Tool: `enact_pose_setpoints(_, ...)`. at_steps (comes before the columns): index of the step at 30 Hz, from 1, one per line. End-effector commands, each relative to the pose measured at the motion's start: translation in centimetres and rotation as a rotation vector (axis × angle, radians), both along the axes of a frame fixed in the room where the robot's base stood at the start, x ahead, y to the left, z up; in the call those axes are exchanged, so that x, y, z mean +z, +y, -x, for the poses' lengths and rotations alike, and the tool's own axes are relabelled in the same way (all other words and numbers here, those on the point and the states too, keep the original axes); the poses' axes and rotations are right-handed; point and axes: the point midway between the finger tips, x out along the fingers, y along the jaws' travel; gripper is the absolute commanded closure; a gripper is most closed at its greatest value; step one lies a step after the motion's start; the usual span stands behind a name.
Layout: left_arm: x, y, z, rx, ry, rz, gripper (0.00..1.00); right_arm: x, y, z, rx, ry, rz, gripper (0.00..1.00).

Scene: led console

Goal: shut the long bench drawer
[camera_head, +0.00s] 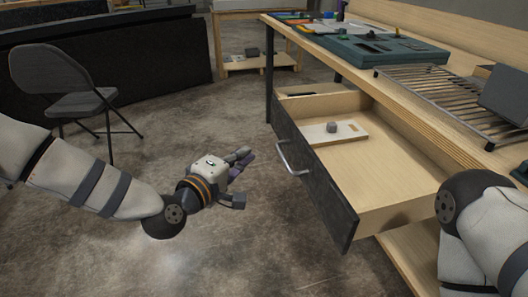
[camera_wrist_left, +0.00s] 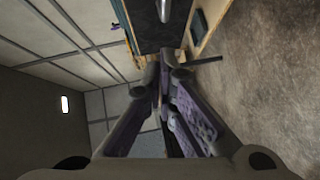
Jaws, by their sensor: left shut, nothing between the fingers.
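The long bench drawer (camera_head: 385,188) stands pulled well out from the bench. Its dark front panel (camera_head: 312,182) carries a silver bar handle (camera_head: 291,160). A light board with a small grey block (camera_head: 332,127) lies inside. My left gripper (camera_head: 245,158) is shut and empty, in the air left of the handle and apart from it. In the left wrist view its fingers (camera_wrist_left: 163,92) are together, with the dark drawer front (camera_wrist_left: 160,38) and part of the handle (camera_wrist_left: 164,9) beyond them. My right arm shows at the right edge; its gripper is out of view.
The wooden bench top (camera_head: 350,75) holds a teal tool case (camera_head: 375,45) and a metal rack (camera_head: 445,100). A grey folding chair (camera_head: 65,85) stands at the left. A low wooden shelf (camera_head: 255,63) is at the back. The floor left of the drawer is clear.

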Motion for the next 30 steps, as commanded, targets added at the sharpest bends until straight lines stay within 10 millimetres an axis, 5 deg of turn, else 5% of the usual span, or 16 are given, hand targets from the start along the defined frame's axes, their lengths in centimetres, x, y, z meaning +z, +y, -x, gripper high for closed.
enact_pose_setpoints(4,-0.8,-1.6,-2.6,-0.002,0.005,-0.001,1.0,-0.5,0.0,0.5,0.0,0.016,0.0,0.6)
enact_pose_setpoints(12,-1.3,-4.6,-3.4,-0.002,0.003,-0.002,1.0,-0.4,0.0,0.3,0.0,0.011,0.001,0.6)
enact_pose_setpoints(30,-1.5,-5.7,-3.8,-0.002,0.004,-0.002,1.0,-0.7,0.0,0.6,0.001,0.02,0.0,0.6)
